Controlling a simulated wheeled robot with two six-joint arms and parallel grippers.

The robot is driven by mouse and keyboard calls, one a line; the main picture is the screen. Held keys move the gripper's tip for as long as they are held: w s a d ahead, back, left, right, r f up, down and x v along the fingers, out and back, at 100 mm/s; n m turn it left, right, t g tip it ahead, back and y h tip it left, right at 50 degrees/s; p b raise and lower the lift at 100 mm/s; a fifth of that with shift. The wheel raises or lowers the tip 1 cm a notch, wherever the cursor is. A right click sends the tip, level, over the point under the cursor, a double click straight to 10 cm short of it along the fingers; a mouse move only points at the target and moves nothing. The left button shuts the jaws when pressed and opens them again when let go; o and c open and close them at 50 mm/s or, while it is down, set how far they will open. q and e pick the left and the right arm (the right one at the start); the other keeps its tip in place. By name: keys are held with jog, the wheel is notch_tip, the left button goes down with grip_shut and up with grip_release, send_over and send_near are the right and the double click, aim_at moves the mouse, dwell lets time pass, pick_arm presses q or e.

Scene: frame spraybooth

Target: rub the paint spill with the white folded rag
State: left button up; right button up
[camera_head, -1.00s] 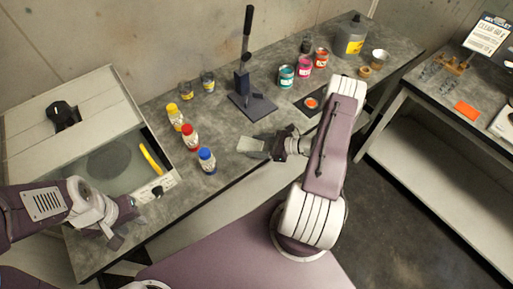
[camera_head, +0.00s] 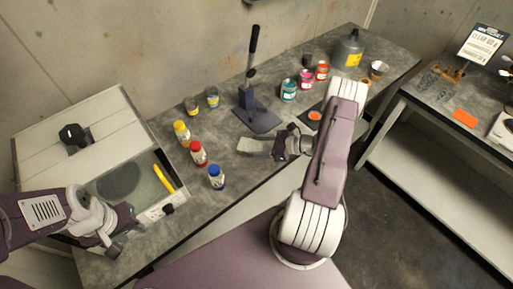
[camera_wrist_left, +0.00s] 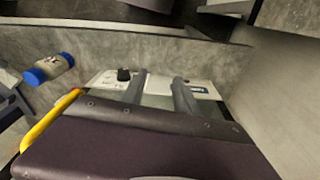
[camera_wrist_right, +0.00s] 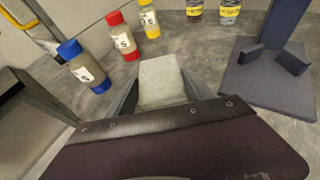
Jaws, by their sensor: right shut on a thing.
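My right gripper (camera_head: 272,147) is shut on the white folded rag (camera_head: 255,146). The rag is flat and pale, over the grey bench in front of the lever press. It sticks out from between the fingers in the right wrist view (camera_wrist_right: 162,80). Whether it touches the bench is hard to tell. I cannot make out a paint spill in any view; the bench under the rag is hidden. My left gripper (camera_wrist_left: 160,90) is open and empty, its two fingers apart in front of the white-fronted box's edge. In the head view it hangs at the front left (camera_head: 122,243).
Bottles with blue (camera_head: 216,177), red (camera_head: 198,153) and yellow (camera_head: 181,132) caps stand left of the rag. The lever press (camera_head: 257,118) stands behind it. An open box (camera_head: 131,200) is at left.

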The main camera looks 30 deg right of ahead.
jog(key=shift+w+r+p, duration=0.25)
jog(key=shift+r+p, duration=0.25)
jog(key=shift+r, duration=0.8)
jog(key=shift+s+r+p, duration=0.2)
jog(key=shift+r+p, duration=0.05)
jog(key=shift+p, duration=0.05)
jog(key=shift+w, duration=0.1)
